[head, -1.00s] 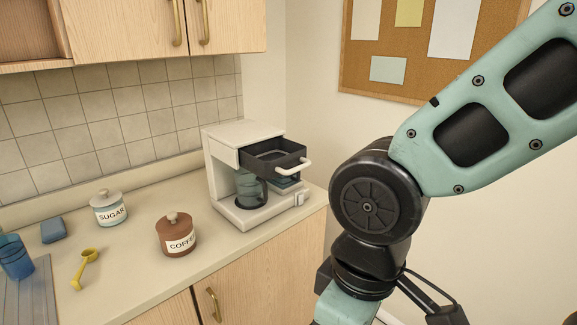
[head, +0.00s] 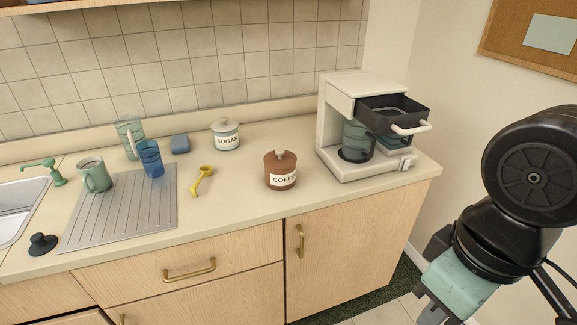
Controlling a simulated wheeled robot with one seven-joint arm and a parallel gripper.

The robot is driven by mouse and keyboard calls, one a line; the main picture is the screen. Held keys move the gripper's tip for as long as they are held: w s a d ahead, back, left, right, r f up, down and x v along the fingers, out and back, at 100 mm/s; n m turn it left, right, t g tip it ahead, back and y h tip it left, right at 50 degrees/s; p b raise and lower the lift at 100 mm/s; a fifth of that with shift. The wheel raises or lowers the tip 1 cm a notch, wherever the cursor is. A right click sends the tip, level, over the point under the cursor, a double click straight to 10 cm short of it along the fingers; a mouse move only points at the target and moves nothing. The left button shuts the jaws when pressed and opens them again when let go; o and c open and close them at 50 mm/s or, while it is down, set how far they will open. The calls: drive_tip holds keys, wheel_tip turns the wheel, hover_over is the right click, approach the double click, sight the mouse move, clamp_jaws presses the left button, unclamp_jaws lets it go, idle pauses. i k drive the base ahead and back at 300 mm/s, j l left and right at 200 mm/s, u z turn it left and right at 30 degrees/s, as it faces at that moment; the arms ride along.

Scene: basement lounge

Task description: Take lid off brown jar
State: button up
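The brown jar (head: 280,177) stands upright on the counter in the middle of the head view. Its label reads COFFEE. My gripper (head: 432,312) is at the lower right, in front of and below the counter, well apart from the jar. Only part of it shows at the bottom edge, and I cannot tell whether its fingers are open or shut.
A coffee maker (head: 338,110) with its basket drawer pulled out stands right of the jar. Cups stand near the drainboard (head: 105,225). The counter before the jar is clear.

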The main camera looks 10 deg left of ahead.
sight(279, 159)
drive_tip(key=i+j+u, duration=0.3)
drive_tip(key=u, duration=0.15)
drive_tip(key=i+j+u, duration=0.25)
drive_tip(key=u, duration=0.2)
drive_tip(key=i+j+u, duration=0.1)
drive_tip(key=i+u, duration=0.35)
